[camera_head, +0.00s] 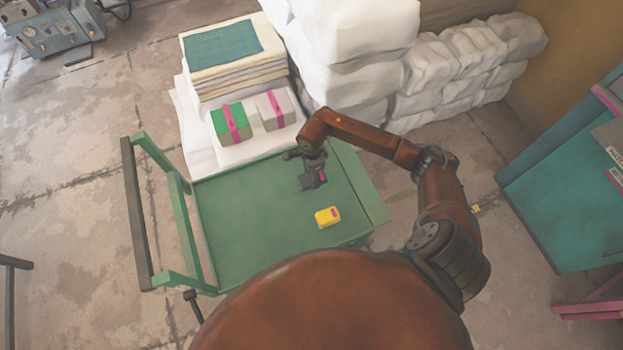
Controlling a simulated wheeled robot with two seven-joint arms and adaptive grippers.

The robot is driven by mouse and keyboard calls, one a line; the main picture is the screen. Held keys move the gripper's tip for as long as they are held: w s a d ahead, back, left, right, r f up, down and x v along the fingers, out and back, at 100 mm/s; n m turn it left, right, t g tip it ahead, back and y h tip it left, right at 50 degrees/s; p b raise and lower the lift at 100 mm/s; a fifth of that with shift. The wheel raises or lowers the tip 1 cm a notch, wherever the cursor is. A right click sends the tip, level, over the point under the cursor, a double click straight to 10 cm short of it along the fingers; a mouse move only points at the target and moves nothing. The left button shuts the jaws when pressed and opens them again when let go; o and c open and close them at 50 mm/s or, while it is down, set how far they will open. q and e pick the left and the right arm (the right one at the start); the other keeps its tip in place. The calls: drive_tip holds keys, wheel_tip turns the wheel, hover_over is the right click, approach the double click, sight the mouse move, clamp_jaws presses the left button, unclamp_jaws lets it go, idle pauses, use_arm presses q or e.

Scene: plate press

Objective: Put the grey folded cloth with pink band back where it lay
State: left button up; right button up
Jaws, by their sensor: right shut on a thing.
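The grey folded cloth with pink band (307,183) is small and dark in the head view, over the far right part of the green cart top (245,215). A bit of pink shows at its right side. My right gripper (314,171) comes down over it from above and is shut on it, hiding part of it. I cannot tell whether the cloth touches the cart top or hangs just above it. My left gripper is not in view.
Beyond the cart, a green bundle (231,123) and a light grey bundle (275,109), both pink-banded, sit on white material. White sacks (350,60) rise behind. The cart's left half is clear.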

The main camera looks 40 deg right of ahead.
wheel_tip(320, 180, down, 3)
drive_tip(key=shift+s+f+b, duration=0.1)
drive_tip(key=shift+b, duration=0.3)
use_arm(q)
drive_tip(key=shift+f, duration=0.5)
use_arm(e)
drive_tip(key=shift+f, duration=0.15)
drive_tip(key=o, duration=0.9)
drive_tip(key=shift+o, duration=1.2)
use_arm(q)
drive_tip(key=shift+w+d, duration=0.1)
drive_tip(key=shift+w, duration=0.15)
